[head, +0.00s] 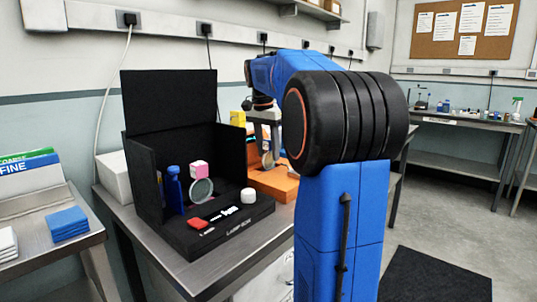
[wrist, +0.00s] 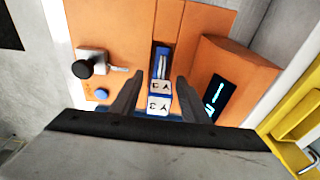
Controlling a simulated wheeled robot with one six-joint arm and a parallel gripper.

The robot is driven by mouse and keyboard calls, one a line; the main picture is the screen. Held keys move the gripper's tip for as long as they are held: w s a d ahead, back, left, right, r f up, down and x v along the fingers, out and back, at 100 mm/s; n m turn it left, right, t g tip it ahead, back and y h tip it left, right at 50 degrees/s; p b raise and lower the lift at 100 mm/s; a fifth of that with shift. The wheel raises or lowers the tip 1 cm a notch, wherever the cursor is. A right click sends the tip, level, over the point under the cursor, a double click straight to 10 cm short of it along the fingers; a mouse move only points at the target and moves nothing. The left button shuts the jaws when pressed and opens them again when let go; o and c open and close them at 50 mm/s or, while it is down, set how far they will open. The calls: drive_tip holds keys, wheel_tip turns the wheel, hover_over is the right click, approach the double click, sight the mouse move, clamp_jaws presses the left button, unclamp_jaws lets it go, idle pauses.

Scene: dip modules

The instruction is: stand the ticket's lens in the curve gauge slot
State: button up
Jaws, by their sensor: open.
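My gripper (wrist: 160,90) is open, with its two dark fingers on either side of a white block marked Y3 (wrist: 159,104) in the wrist view. The block appears to be the tab of a lens, with a gap to each finger. A round disc (head: 268,158), apparently that lens, shows upright below my gripper (head: 265,138) in the head view. The orange curve gauge (wrist: 230,60) lies beneath, with a narrow slot (wrist: 163,60) in line with the block. How deep the lens sits is hidden. The gauge (head: 275,184) is partly hidden by my arm. I see no readable ticket.
The gauge carries a black knob (wrist: 83,68), blue button (wrist: 101,94) and lit display (wrist: 215,95).

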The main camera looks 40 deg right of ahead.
sight(265, 154)
wheel_tip(265, 154, up, 11)
drive_tip(key=a, duration=0.1)
drive_tip(key=shift+s+a, duration=0.15)
drive_tip(key=shift+a, duration=0.2)
drive_tip(key=shift+s+f, duration=0.1)
idle(0.4)
